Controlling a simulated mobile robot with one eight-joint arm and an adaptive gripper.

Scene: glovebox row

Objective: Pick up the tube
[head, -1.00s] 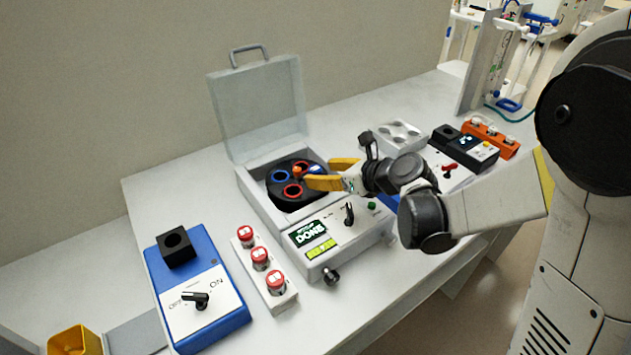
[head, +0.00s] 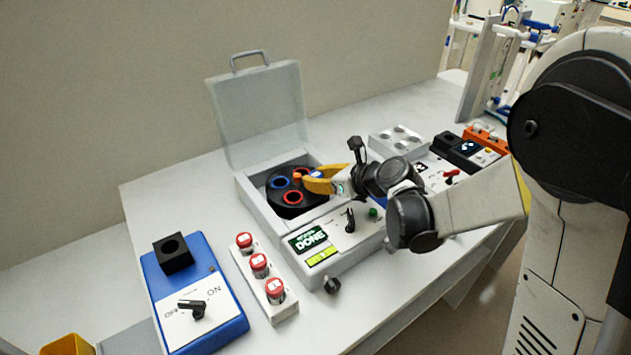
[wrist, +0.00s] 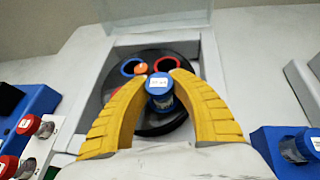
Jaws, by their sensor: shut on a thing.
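A tube with a blue cap and a white label (wrist: 159,84) is between the yellow fingertips of my gripper (wrist: 158,88) in the wrist view. The fingers are shut on it. My gripper (head: 316,180) also shows in the head view, over the right side of the black rotor (head: 283,204) in the open centrifuge (head: 250,205). There the fingers mostly hide the tube. I cannot tell whether its lower end sits in the rotor. The rotor has red and blue ringed holes and an orange centre knob (wrist: 141,69).
The raised lid (head: 258,112) stands behind the rotor. The centrifuge display (head: 309,240) reads DONE. A white rack (head: 277,308) with red-capped tubes and a blue device (head: 225,320) stand to the left. A white holder (head: 396,138) with several holes is behind my gripper.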

